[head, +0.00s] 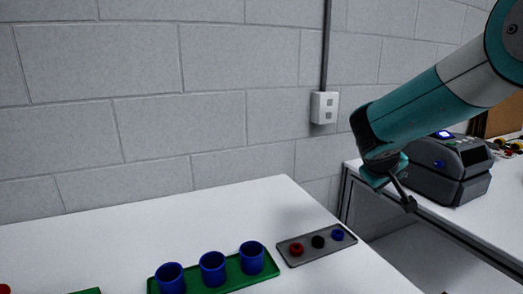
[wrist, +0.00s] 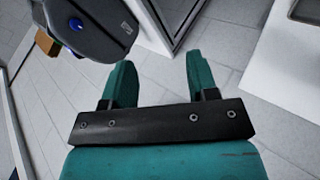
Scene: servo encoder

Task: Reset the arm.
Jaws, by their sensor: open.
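My gripper (head: 399,190) hangs at the right in the head view, in front of the gap between the two white tables. It points down and is above no object of the near table. In the wrist view my gripper (wrist: 158,80) shows two teal fingers set wide apart, with only grey floor between them. The jaws are open and empty. My teal and grey arm reaches in from the upper right of the head view.
The near white table (head: 130,245) bears a green tray (head: 237,277) with three blue cups (head: 212,269) and a grey tray (head: 290,252) with red, black and blue round parts. A dark machine (head: 440,170) stands on the right table; it also shows in the wrist view (wrist: 95,30).

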